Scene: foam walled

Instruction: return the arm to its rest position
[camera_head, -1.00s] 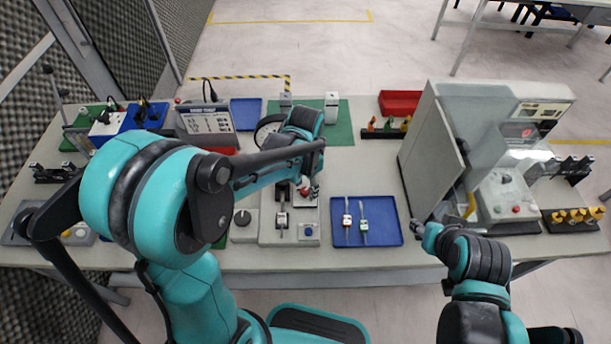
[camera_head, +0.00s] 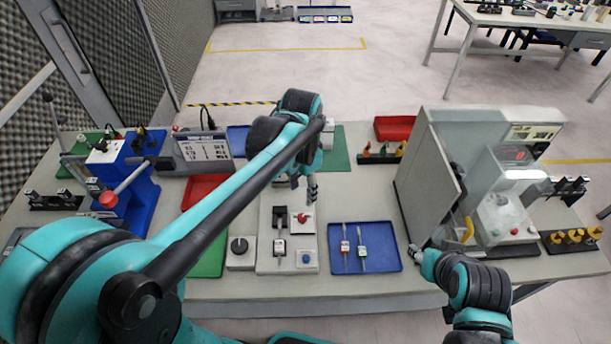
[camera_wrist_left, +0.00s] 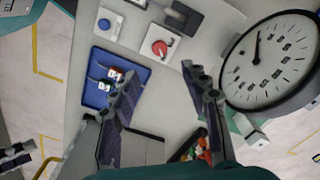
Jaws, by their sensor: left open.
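My left arm reaches in from the left across the table in the head view. Its gripper (camera_head: 311,186) points down above the station with the red button (camera_head: 303,217) and looks small and partly hidden by the arm. In the left wrist view the left gripper (camera_wrist_left: 158,85) has its two fingers spread wide, with nothing between them. The red button also shows there (camera_wrist_left: 160,47), beyond the fingertips. My right gripper (camera_head: 418,256) is low at the right, close to the front corner of the grey machine; its fingers are too small to read.
A blue tray (camera_head: 340,264) with two small tools lies right of the station. The grey machine (camera_head: 426,165) with an open door stands at the right. A blue fixture with a red-knobbed lever (camera_head: 108,198) stands left. A round dial gauge (camera_wrist_left: 275,60) is close to the left wrist camera.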

